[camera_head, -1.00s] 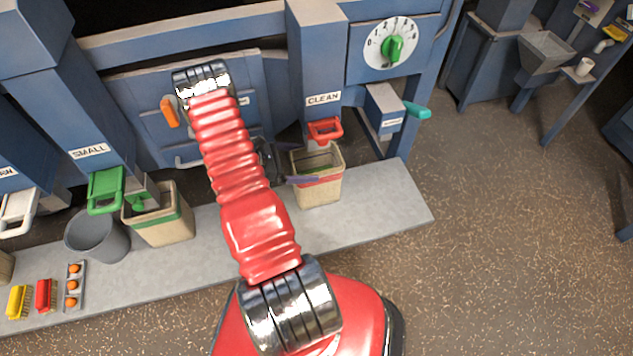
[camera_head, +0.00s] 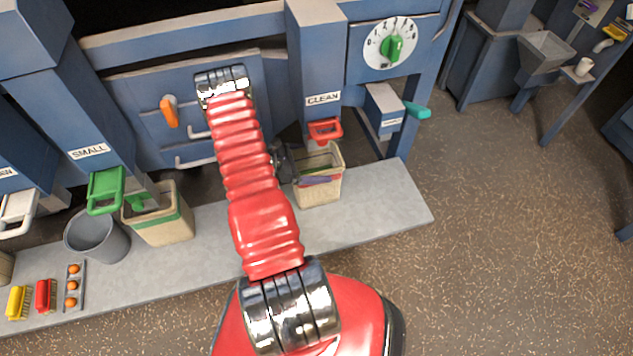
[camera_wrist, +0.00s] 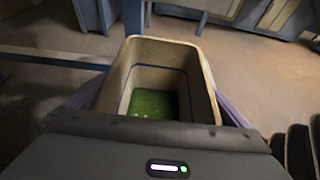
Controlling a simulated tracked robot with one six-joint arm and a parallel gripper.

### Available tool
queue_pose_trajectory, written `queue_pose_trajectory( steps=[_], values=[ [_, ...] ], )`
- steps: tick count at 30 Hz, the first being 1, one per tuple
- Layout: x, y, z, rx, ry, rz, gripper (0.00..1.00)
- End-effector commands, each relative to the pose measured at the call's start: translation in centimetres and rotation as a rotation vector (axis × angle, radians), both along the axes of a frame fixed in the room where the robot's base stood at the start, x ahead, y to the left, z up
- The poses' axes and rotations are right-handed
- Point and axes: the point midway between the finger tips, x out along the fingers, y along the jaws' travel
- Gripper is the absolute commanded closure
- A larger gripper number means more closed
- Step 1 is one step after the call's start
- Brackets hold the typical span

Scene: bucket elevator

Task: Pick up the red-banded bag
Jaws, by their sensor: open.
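The red-banded bag (camera_head: 318,196) is a tan, open-topped, box-shaped bag standing upright on the grey ledge below the CLEAN chute. Its red band is mostly hidden behind one purple finger in the head view. My gripper (camera_head: 318,177) is open at the bag's upper part, coming from the left. In the wrist view the bag (camera_wrist: 204,80) stands between the two purple fingers, one on each side, with something green at the bottom inside it. Whether the fingers touch its walls I cannot tell.
A red handle (camera_head: 325,129) hangs close above the bag. A green-banded bag (camera_head: 168,228) and a grey bucket (camera_head: 97,240) stand to the left on the ledge (camera_head: 385,205). The ledge is clear to the right of the bag.

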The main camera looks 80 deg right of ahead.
Motion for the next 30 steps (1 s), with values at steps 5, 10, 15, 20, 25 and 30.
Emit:
queue_pose_trajectory(
  steps=[5,10,15,20,25,30],
  values=[
    [0.02,0.01,0.01,0.0,0.0,0.0,0.0],
    [0.04,0.02,0.01,0.0,0.0,0.0,0.05],
    [0.02,0.05,0.01,0.0,0.0,0.0,0.17],
    [0.0,0.06,-0.01,0.001,0.001,-0.001,0.28],
    [-0.01,0.07,-0.01,0.001,0.001,-0.001,0.4],
    [-0.03,0.09,-0.02,0.001,0.001,-0.001,0.52]
  ],
)
